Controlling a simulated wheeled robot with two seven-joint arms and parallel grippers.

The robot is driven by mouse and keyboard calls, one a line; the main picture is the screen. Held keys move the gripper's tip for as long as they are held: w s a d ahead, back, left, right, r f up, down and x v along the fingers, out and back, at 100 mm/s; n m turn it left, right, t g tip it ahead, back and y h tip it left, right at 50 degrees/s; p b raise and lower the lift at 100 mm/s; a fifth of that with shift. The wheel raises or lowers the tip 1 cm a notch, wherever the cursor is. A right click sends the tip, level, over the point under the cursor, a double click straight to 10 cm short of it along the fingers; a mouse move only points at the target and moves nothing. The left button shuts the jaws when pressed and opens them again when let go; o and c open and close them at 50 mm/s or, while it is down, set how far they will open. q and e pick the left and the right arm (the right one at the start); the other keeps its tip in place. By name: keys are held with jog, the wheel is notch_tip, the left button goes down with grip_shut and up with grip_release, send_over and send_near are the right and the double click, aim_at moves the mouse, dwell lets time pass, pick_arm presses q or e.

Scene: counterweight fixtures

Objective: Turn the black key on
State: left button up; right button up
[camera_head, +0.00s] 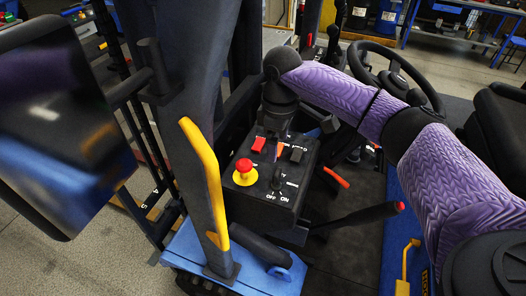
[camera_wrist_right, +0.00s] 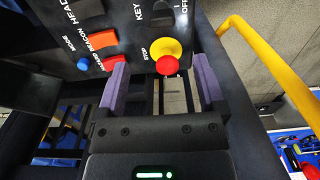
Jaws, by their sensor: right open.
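The black key (camera_head: 277,177) stands in the switch on the black control box, beside the OFF and ON marks in the head view. In the right wrist view, a dark part by the KEY label (camera_wrist_right: 161,17) at the top appears to be the key. My right gripper (camera_head: 279,146) is over the far part of the box, beyond the key, and partly hidden by its own wrist. In the wrist view its two purple fingers (camera_wrist_right: 160,68) are apart with nothing held between them. My left gripper is not in view.
A red stop button (camera_head: 245,174) on a yellow base is left of the key. A red rocker switch (camera_head: 259,145) and a black one (camera_head: 296,155) are near my gripper. A yellow handrail (camera_head: 208,175) rises left of the box, and a steering wheel (camera_head: 396,72) is behind my arm.

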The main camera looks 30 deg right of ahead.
aim_at(277, 172)
jog(key=f, duration=0.9)
jog(key=shift+s+f, duration=0.25)
jog(key=shift+f, duration=0.15)
jog(key=shift+c, duration=0.3)
grip_shut()
